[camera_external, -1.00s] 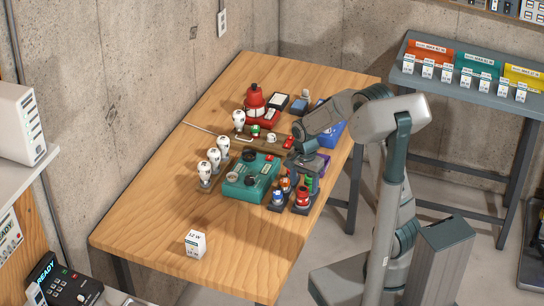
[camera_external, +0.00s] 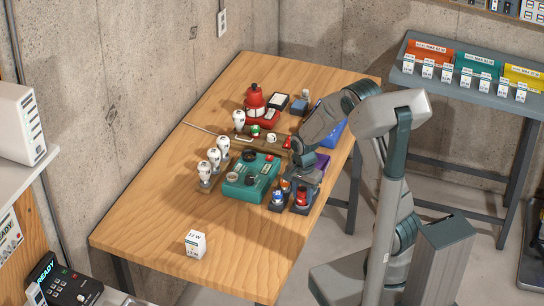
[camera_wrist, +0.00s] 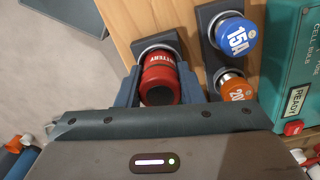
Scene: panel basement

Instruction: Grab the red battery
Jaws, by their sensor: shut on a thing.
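The red battery (camera_wrist: 159,76) stands upright in a dark square holder near the table's right edge in the wrist view. It also shows in the external view (camera_external: 302,198), below my gripper. My gripper (camera_wrist: 162,88) has its fingers on both sides of the battery and is shut on it. In the external view my gripper (camera_external: 305,178) reaches down over the battery, and its fingertips are hard to make out. The battery's lower end is at the holder, and I cannot tell whether it is lifted.
A blue fuse marked 15A (camera_wrist: 236,36) and an orange fuse (camera_wrist: 234,87) stand close beside the battery. The teal tester box (camera_external: 246,178) is just left of them. Bulbs (camera_external: 214,158) stand further left. The table's front (camera_external: 150,225) is mostly clear, except a white box (camera_external: 195,244).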

